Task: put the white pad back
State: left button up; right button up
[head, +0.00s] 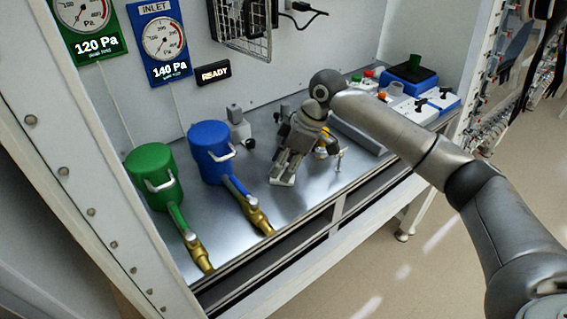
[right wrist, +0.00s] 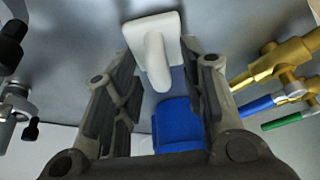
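The white pad (right wrist: 155,55) is a flat white plate with a rounded grip standing out of it. In the right wrist view it lies between and just beyond the fingertips of my right gripper (right wrist: 161,60). The fingers are spread, with gaps on both sides of the grip. In the head view my right gripper (head: 287,165) points down over the metal worktop, with the white pad (head: 283,181) at its fingertips. I cannot tell whether the pad touches the worktop. My left gripper is not in view.
A blue canister (head: 210,152) and a green canister (head: 152,177) with brass valves stand left on the worktop (head: 240,262). A small grey-white fixture (head: 238,125) is behind the gripper. A yellow item (head: 322,152) and a small white-topped stand (head: 339,158) are close on its right.

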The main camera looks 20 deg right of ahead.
jog(key=v, duration=1.2)
dwell(1.0)
